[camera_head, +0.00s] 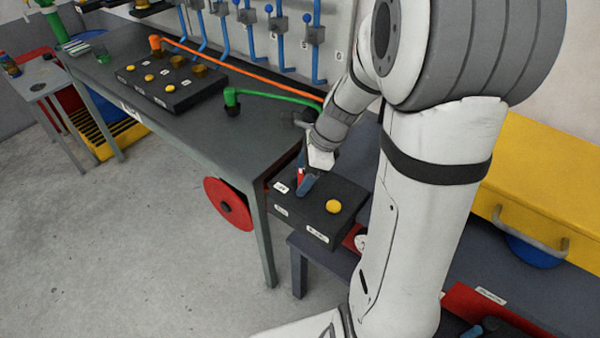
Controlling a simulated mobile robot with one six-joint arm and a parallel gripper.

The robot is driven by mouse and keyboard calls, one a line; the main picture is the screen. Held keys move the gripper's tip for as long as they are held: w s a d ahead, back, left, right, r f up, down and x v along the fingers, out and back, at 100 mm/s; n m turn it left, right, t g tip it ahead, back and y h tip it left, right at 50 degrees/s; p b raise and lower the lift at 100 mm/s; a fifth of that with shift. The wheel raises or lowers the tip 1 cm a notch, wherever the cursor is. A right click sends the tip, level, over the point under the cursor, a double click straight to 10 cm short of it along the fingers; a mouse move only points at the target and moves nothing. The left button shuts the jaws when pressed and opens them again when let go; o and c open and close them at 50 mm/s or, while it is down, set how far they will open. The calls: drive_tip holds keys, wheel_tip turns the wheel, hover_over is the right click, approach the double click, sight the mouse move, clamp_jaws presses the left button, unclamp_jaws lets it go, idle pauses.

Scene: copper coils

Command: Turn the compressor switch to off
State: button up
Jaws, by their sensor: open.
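A dark control box (312,215) with white labels stands beside the end of the long workbench. A round yellow knob (334,206) sits on the right of its top. My gripper (303,183) is over the left part of the box top, pointing down. A small red part (300,175) and a blue part show at its tip, at or just above the box. I cannot tell which of these belong to the gripper and which to a switch. The gripper is open, and contact is unclear. The box label text is too small to read.
The grey workbench (200,125) carries a black panel (165,82) with several knobs. A green hose (270,93) and an orange hose (240,73) run towards my arm. A red disc (229,204) hangs below the bench edge. A yellow case (540,185) stands right.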

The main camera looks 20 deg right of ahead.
drive_tip(key=shift+c, duration=0.5)
drive_tip(key=c, duration=0.9)
drive_tip(key=shift+a, duration=0.2)
drive_tip(key=shift+d+n, duration=0.15)
drive_tip(key=shift+n, duration=0.15)
drive_tip(key=n+g+p, duration=0.1)
drive_tip(key=n, duration=0.1)
drive_tip(key=shift+w+n+g, duration=0.1)
drive_tip(key=shift+n+g, duration=0.2)
drive_tip(key=shift+n, duration=0.1)
drive_tip(key=n+g+p, duration=0.1)
drive_tip(key=n, duration=0.1)
drive_tip(key=n+p, duration=0.1)
drive_tip(key=n, duration=0.2)
drive_tip(key=shift+w+g+h, duration=0.1)
drive_tip(key=shift+g+h, duration=0.2)
drive_tip(key=shift+g, duration=0.1)
drive_tip(key=n+g+h+p, duration=0.1)
drive_tip(key=n, duration=0.4)
drive_tip(key=shift+w, duration=0.1)
drive_tip(key=shift+n+g+h+p, duration=0.45)
drive_tip(key=shift+n+h, duration=0.45)
drive_tip(key=shift+n, duration=1.3)
